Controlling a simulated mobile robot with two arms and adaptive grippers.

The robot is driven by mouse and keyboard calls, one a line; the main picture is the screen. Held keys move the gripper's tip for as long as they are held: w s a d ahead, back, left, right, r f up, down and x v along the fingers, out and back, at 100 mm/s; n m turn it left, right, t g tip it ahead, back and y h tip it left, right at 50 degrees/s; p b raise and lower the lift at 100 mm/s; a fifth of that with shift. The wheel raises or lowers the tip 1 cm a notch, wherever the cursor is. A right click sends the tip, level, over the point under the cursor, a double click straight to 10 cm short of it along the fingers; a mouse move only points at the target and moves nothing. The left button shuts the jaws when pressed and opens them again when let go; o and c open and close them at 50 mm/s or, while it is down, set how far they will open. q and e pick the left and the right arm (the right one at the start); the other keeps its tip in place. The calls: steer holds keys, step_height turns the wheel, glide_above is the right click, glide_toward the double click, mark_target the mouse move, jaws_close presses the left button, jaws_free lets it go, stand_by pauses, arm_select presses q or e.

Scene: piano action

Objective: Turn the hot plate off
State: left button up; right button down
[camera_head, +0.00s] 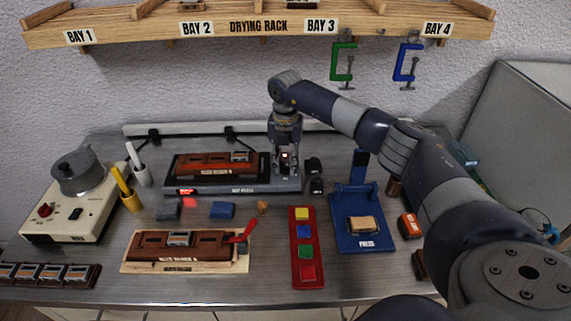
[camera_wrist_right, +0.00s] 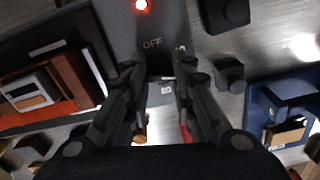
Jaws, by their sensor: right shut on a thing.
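The hot plate (camera_head: 228,188) is a long grey unit at the back of the bench. A brown piano-action piece (camera_head: 217,163) lies on its dark top. A red display glows at its front left. My right gripper (camera_head: 284,166) points down over its right end. In the right wrist view a lit red lamp (camera_wrist_right: 142,5) and an OFF label (camera_wrist_right: 152,43) show on the grey panel, beyond the fingertips. My right gripper (camera_wrist_right: 160,72) is shut on the hot plate's dark switch, which the fingers largely hide. My left gripper is not in view.
A cream pot heater (camera_head: 72,212) stands left. A second piano-action piece (camera_head: 180,245), a red tray of coloured blocks (camera_head: 294,273) and a blue press (camera_head: 346,240) stand in front. Two black knobs (camera_head: 315,177) sit close right of the gripper. The drying rack (camera_head: 130,31) hangs above.

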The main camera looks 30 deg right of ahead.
steer(key=n+b, duration=0.1)
steer(key=n, duration=0.3)
steer(key=shift+n, duration=0.3)
steer(key=n+b, duration=0.1)
steer(key=n, duration=0.4)
steer(key=shift+n, duration=0.3)
steer(key=n+b, duration=0.1)
steer(key=n, duration=0.4)
steer(key=shift+r, duration=0.1)
steer(key=n, duration=0.5)
steer(key=shift+b, duration=0.4)
steer(key=c, duration=1.3)
jaws_free()
